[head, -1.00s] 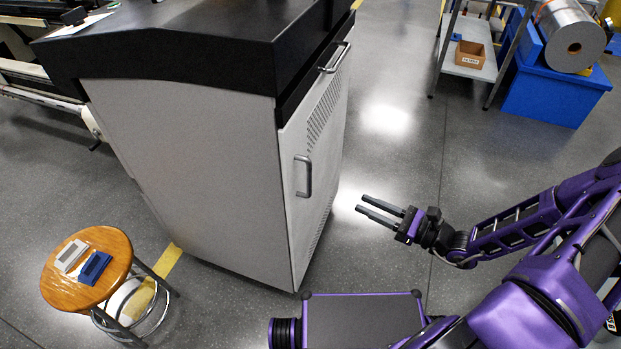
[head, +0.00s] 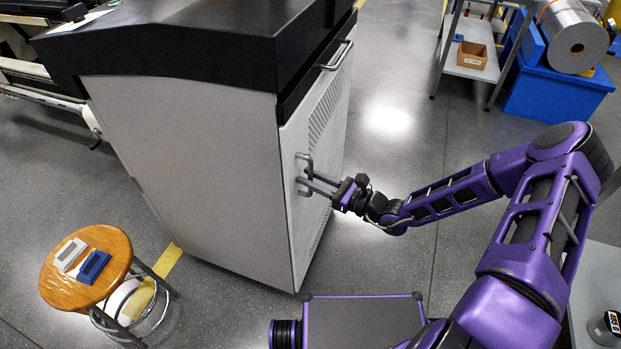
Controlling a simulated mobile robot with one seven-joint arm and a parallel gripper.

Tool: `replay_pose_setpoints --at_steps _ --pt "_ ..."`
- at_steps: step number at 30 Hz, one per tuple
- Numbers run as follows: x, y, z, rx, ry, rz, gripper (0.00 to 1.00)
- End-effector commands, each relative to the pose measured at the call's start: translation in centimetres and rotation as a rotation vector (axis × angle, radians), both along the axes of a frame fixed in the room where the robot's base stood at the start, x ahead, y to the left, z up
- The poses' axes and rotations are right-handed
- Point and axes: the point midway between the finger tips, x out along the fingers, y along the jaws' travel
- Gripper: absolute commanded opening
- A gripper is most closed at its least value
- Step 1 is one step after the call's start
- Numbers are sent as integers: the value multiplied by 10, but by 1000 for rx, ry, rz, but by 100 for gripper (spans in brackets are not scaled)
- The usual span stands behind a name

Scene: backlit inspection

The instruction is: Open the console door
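The console (head: 190,165) is a tall white cabinet with a black top. Its door (head: 323,125), on the right-hand face, has a vented panel and looks shut. A grey upright bar handle (head: 309,161) sits on the door's near edge. My gripper (head: 303,180) is at the lower part of this handle, its two grey fingers pointing left at the door with a gap between them. The fingers overlap the handle in the picture and partly hide it. I cannot tell whether they touch it or have it between them.
A drawer with a bar handle (head: 337,55) is above the door. A round wooden stool (head: 63,290) with small grey and blue parts stands at the front left. Shelving (head: 470,72) and a blue crate (head: 550,100) are at the back right. Floor right of the door is open.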

Motion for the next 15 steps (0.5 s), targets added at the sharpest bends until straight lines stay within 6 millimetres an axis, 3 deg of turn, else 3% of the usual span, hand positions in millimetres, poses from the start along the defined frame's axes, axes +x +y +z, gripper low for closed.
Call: replay_pose_setpoints --at_steps 8,13,15 --pt "1 1 0 -1 -1 0 30" --pt "1 1 0 -1 -1 0 0" --pt "1 1 0 -1 -1 0 0"
